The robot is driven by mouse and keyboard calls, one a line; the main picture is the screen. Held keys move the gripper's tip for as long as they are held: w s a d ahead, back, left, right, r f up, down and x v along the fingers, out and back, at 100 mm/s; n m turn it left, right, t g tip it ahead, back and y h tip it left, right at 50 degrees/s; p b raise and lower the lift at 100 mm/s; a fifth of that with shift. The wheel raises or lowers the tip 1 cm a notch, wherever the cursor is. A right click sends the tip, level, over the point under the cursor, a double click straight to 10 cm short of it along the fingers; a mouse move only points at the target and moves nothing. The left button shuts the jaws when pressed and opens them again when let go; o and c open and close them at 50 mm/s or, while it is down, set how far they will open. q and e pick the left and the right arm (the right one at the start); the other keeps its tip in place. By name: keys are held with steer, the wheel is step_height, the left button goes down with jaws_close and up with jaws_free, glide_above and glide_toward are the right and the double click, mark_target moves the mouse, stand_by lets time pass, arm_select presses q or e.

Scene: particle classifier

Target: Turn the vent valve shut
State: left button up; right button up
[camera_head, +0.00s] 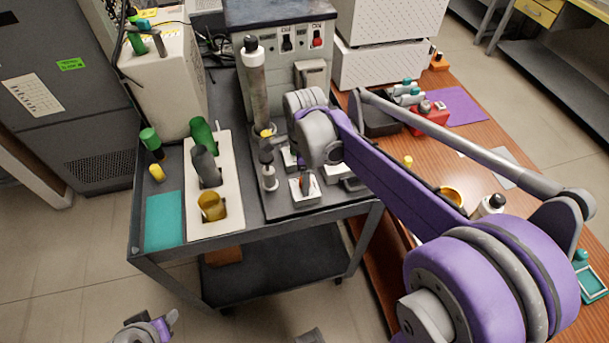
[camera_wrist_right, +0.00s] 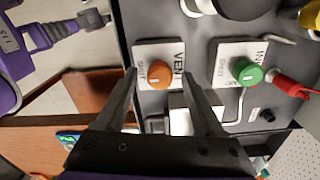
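The vent valve (camera_wrist_right: 159,74) is a round orange knob on a white plate marked VENT and SHUT, seen in the right wrist view. My right gripper (camera_wrist_right: 160,82) is open, with one dark finger on each side of the knob. Gaps show between the fingers and the knob, so it is not gripped; I cannot tell the fingertips' height relative to it. In the head view my right arm reaches over the cart and its wrist (camera_head: 318,138) hides much of the panel. My left gripper (camera_head: 150,328) is partly visible at the bottom edge, away from the cart; its opening is unclear.
A green knob (camera_wrist_right: 246,71) on a similar plate sits right of the vent valve, with a red fitting (camera_wrist_right: 291,87) beside it. In the head view, a white rack (camera_head: 216,222) with bottles and a teal mat (camera_head: 164,220) lie on the cart's left.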

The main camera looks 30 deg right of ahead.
step_height(320, 180, up, 11)
steer(key=shift+p, duration=0.4)
steer(key=shift+f, duration=0.1)
stand_by(0.5)
steer(key=s+a+f+n+t, duration=0.2)
steer(key=s+f+n, duration=0.3)
steer(key=n, duration=0.6)
steer(key=s+a+f+n+t+p, duration=0.1)
steer(key=s+a+f+n+t, duration=0.2)
steer(key=s+f+n, duration=0.3)
steer(key=s+a+n, duration=0.1)
steer(key=s+n, duration=0.2)
steer(key=n, duration=0.2)
steer(key=shift+s+f+n, duration=0.15)
steer(key=shift+s+n, duration=0.15)
steer(key=shift+w, duration=0.1)
stand_by(0.4)
